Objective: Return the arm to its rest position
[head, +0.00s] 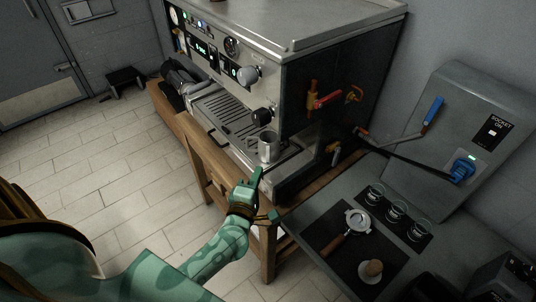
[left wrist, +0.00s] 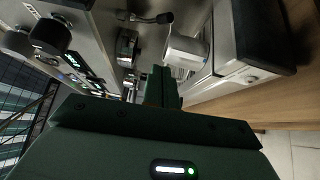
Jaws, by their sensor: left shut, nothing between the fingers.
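My left arm comes in from the lower left in the head view. Its green gripper (head: 257,174) is shut and empty, just in front of the right end of the espresso machine (head: 225,118). A metal cup (head: 268,147) stands on the machine's drip tray, just beyond the fingertips; a small gap seems to lie between them. In the left wrist view the closed fingers (left wrist: 162,85) point toward the machine, with the pale cup (left wrist: 186,50) beyond them. My right gripper is not in view.
A wooden stand (head: 207,160) carries the machine. On the right counter are a portafilter (head: 346,236), several small glasses (head: 396,211), a tamper (head: 371,269) and a grey box with a blue lever (head: 433,112). The tiled floor (head: 120,165) at left is clear.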

